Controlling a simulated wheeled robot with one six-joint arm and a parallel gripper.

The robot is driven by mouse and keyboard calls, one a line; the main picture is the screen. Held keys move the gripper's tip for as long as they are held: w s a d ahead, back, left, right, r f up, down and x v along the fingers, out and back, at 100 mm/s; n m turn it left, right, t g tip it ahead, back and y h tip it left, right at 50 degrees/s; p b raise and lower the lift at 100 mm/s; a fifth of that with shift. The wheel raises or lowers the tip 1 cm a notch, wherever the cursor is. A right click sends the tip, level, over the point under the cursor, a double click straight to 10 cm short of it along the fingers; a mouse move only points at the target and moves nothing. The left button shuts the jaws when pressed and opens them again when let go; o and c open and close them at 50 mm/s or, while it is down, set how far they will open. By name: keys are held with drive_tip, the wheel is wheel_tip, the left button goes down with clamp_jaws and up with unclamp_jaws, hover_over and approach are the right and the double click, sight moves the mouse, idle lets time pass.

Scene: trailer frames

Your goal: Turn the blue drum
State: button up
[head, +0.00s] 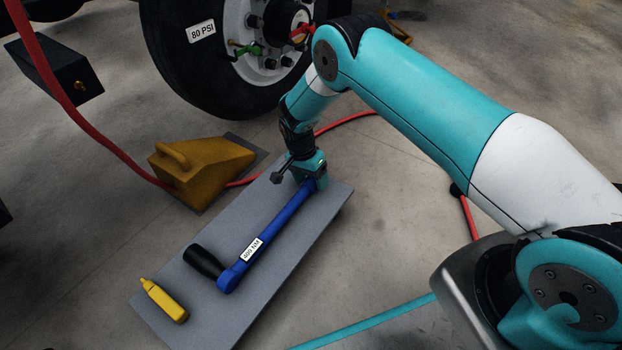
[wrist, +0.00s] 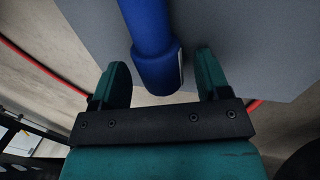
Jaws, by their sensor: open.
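No blue drum shows in either view. My gripper (head: 309,178) points down at the tool's far end. In the wrist view, the tool's blue end (wrist: 156,68) lies between the two spread fingers of my gripper (wrist: 160,60), with gaps on both sides. Whether a finger touches it is unclear.
A yellow marker-like object (head: 164,301) lies on the mat's near left. A yellow wheel chock (head: 200,168) stands beyond the mat. A large wheel (head: 225,75) labelled "80 PSI" stands behind. A red hose (head: 62,88) crosses the left floor. The mat right of the tool is clear.

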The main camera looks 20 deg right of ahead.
drive_tip(key=p+v, duration=0.8)
drive_tip(key=v, duration=0.9)
drive_tip(key=shift+r, duration=0.15)
